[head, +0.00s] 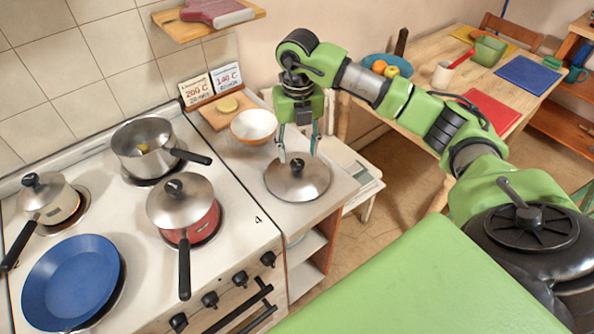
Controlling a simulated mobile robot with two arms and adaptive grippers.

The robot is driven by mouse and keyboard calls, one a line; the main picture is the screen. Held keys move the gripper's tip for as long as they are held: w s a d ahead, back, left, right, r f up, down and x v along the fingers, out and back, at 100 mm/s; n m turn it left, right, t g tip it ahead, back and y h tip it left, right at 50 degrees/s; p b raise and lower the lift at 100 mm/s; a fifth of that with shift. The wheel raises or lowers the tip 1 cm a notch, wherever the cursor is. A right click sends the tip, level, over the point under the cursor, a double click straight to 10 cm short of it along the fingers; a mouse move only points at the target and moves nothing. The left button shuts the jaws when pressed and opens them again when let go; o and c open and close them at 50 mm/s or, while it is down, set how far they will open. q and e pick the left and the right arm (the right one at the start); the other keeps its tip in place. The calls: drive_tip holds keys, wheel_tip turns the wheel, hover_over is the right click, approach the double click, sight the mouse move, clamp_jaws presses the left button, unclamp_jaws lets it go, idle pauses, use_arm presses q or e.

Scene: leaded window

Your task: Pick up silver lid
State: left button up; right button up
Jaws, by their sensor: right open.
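A silver lid (284,182) with a dark knob lies flat on the small counter to the right of the stove. My right gripper (298,155) points down over the lid with its fingers apart. The fingertips are close to the knob, one to each side of it in the picture; I cannot tell whether they touch the lid. Nothing is held. Another silver lid (170,212) covers the red pot (203,230) on the stove, and a third lid (45,195) covers the pale pot at the far left. My left gripper is not in view.
A white bowl with an orange rim (254,124) and a cutting board (215,117) stand behind the lid. An open steel saucepan (142,165) and a blue pan (72,280) are on the stove. A wooden table (455,70) with dishes stands behind my right arm.

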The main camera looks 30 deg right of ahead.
sight(297, 163)
wheel_tip(297, 163, down, 2)
drive_tip(key=shift+a+p, duration=0.1)
drive_tip(key=shift+p, duration=0.85)
wheel_tip(297, 163, down, 2)
drive_tip(key=shift+f+p, duration=0.2)
drive_tip(key=shift+p, duration=0.2)
drive_tip(key=shift+w+f, duration=0.15)
drive_tip(key=shift+f, duration=0.25)
drive_tip(key=shift+c, duration=0.4)
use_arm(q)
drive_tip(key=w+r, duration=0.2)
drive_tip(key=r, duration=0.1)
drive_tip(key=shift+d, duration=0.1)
use_arm(e)
clamp_jaws()
